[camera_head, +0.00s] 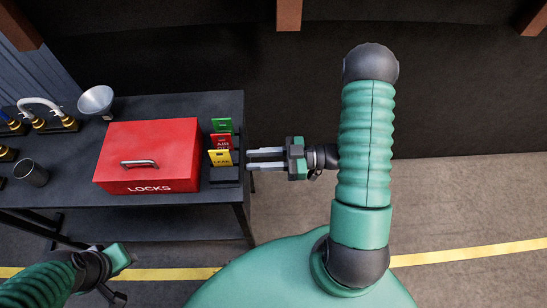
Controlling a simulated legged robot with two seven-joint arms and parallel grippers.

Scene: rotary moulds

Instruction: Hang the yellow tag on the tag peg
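The yellow tag (221,158) stands upright at the front of a short row of tags on a dark rack (224,175), at the right end of the dark bench. Its printing is too small to read surely. My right gripper (249,160) points left, just right of the yellow tag. Its two pale fingers are parallel with a gap between them, and nothing shows in the gap. A small space shows between the fingertips and the tag. My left gripper (118,262) is low at the left, and its fingers are not clear. I cannot make out the tag peg.
A red tag (221,142) and a green tag (222,125) stand behind the yellow one. A red LOCKS box (150,153) sits close to their left. A funnel (96,100), a dark cup (31,172) and hose fittings (42,108) are further left. Open floor lies right of the bench.

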